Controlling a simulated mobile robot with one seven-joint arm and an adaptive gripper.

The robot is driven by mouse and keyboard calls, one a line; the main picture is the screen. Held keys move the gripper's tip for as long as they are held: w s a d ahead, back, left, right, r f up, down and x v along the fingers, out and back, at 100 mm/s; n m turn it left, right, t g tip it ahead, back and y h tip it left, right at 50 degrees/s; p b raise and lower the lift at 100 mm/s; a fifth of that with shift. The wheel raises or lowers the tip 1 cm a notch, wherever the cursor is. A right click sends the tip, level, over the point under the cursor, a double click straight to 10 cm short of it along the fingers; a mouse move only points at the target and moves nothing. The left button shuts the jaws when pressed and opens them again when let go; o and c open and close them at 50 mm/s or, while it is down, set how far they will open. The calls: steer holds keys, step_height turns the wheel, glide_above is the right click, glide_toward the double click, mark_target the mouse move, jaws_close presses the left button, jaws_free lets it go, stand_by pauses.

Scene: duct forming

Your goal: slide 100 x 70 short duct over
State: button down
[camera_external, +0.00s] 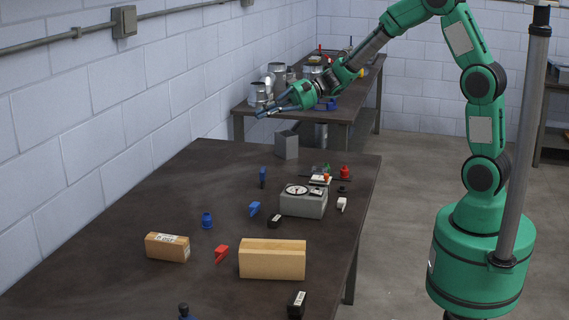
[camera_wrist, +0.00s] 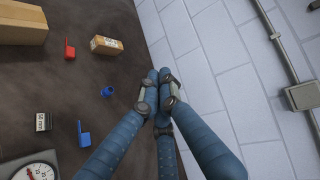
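A small grey upright box-like piece (camera_external: 286,145) stands at the far end of the near table; it looks like a short rectangular duct, but I cannot read its size. My gripper (camera_external: 260,113) is raised above that end of the table, up and to the left of the grey piece in the external view, and apart from it. In the wrist view, the blue fingers of my gripper (camera_wrist: 160,76) come together at their tips with nothing visible between them. The grey piece does not show in the wrist view.
A block wall (camera_external: 60,150) runs along the left. Round metal ducts (camera_external: 257,95) stand on the back table.

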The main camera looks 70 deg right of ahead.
steer(key=w+d+f+m+t+h+p, duration=0.1)
steer(key=w+d+f+m+t+h, duration=0.2)
steer(key=d, duration=0.5)
steer(key=w+d+f+m+t+h+p, duration=0.1)
steer(key=w+d+f+m, duration=0.2)
steer(key=d, duration=0.5)
steer(key=w+d+f+m+t+h+p, duration=0.1)
steer(key=w+d+f+t+h, duration=0.15)
steer(key=w+d, duration=0.45)
steer(key=s+d+f+m+h, duration=0.2)
steer(key=d+f, duration=0.3)
steer(key=d, duration=0.3)
steer(key=s+d+f+m+h+p, duration=0.1)
steer(key=d+f+h, duration=0.3)
steer(key=d, duration=0.5)
steer(key=s+d+f+m+h+p, duration=0.1)
steer(key=s+d+f+m+h, duration=0.2)
steer(key=d+f, duration=0.3)
steer(key=shift+s+d+f+m, duration=0.2)
steer(key=shift+d+m, duration=0.1)
steer(key=shift+d, duration=0.85)
steer(key=d, duration=2.1)
step_height(320, 180, down, 10)
steer(key=shift+w+a+f+b, duration=0.1)
steer(key=shift+b, duration=0.65)
steer(key=shift+a, duration=0.45)
